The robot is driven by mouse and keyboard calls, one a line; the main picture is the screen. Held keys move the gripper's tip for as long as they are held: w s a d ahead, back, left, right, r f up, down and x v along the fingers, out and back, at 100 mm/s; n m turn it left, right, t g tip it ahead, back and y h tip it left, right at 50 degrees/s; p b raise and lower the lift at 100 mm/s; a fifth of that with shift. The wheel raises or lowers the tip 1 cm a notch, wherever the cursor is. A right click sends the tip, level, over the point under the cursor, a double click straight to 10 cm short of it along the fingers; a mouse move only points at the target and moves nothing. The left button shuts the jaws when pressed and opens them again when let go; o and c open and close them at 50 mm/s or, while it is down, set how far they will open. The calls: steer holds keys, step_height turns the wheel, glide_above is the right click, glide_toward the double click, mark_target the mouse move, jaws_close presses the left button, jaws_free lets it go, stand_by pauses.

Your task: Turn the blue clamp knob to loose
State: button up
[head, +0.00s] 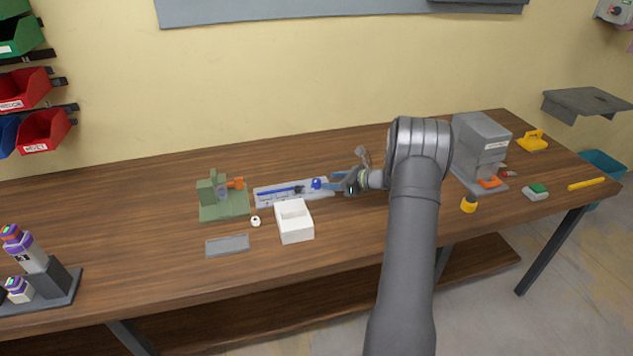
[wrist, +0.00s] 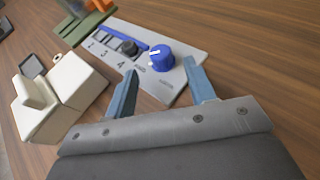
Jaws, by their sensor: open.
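The blue clamp knob (wrist: 161,58) stands on a light grey plate (wrist: 186,42) and has a white pointer mark on its side facing left in the wrist view. In the head view the blue knob (head: 316,183) sits near the plate's right end. My gripper (wrist: 163,80) is open, its two blue-grey fingers on either side of the space just short of the knob. The fingers look apart from the knob, and nothing is between them. My gripper (head: 333,184) is right of the knob in the head view. A dark round knob (wrist: 128,48) and a blue bar (wrist: 122,37) are also on the plate.
A small white ring (head: 255,221) and a grey tray (head: 227,246) lie nearby. A grey machine (head: 480,145) stands right of my arm.

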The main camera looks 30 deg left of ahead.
mark_target(318, 181)
steer(key=x, duration=0.7)
steer(key=shift+a, duration=0.2)
steer(key=c, duration=1)
